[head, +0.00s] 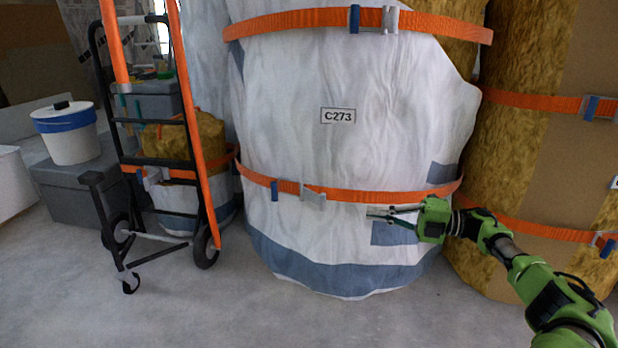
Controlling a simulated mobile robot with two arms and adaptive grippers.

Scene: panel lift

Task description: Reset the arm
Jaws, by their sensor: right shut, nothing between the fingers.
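My right arm (520,262), green and black, comes in from the lower right of the head view. Its gripper (378,214) points left in front of the large white wrapped roll. The fingers are close together with nothing held. I cannot tell whether they touch the wrap. My left gripper is not in view.
The white wrapped roll (290,120) labelled C273 has orange straps. Brown insulation rolls (525,150) stand at the right. A hand truck (165,162) stands at the left, by a grey box (70,190) with a white bucket (67,140). The front floor (200,310) is clear.

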